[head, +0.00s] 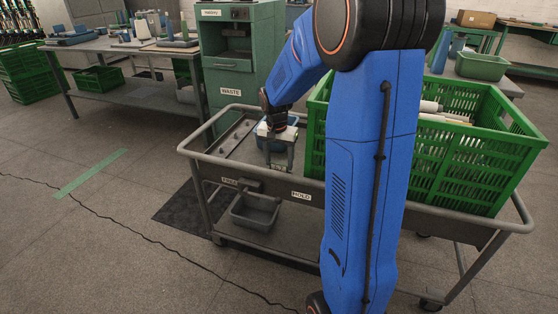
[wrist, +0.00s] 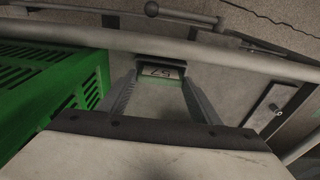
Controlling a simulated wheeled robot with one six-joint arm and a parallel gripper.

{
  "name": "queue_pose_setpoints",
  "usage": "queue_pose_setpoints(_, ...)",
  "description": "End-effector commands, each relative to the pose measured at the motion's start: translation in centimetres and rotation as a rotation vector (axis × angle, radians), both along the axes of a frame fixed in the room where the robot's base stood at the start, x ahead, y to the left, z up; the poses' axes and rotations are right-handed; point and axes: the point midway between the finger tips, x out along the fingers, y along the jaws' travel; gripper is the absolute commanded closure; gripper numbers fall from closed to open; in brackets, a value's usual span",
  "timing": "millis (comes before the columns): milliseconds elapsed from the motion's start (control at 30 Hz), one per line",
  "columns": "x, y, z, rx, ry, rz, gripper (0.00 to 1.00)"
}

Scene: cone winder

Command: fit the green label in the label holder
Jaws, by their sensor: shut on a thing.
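My gripper (head: 279,165) hangs fingers down over the left part of the grey cart. In the wrist view my gripper (wrist: 161,76) has its two grey fingers on either side of a small green-edged label (wrist: 162,72). The fingers are shut on it. The label has a pale face with dark characters that appear upside down. A dark bar lies along its far edge; I cannot tell what it belongs to. In the head view the label is too small to make out clearly. I cannot identify the label holder for sure in either view.
The cart's rail (head: 224,175) runs close in front of my gripper. A green crate (head: 463,167) with pale cones stands on the cart's right. A blue container (head: 270,144) sits behind the fingers. A green cabinet (head: 240,63) stands behind.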

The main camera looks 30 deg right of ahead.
Motion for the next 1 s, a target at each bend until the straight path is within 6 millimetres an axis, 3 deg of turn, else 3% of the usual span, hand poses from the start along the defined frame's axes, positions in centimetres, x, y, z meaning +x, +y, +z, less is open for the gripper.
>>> queue_pose_setpoints(267, 0.01, -0.01, 0.00, 0.000, 0.000, 0.000, 0.64)
queue_pose_setpoints(300, 0.01, -0.01, 0.00, 0.000, 0.000, 0.000, 0.37)
queue_pose_setpoints(367, 0.00, 0.00, 0.00, 0.000, 0.000, 0.000, 0.23)
queue_pose_setpoints(567, 0.00, 0.00, 0.00, 0.000, 0.000, 0.000, 0.20)
queue_pose_setpoints(600, 0.00, 0.00, 0.00, 0.000, 0.000, 0.000, 0.18)
queue_pose_setpoints(667, 0.00, 0.00, 0.00, 0.000, 0.000, 0.000, 0.04)
queue_pose_setpoints(1000, 0.00, 0.00, -0.01, 0.000, 0.000, 0.000, 0.02)
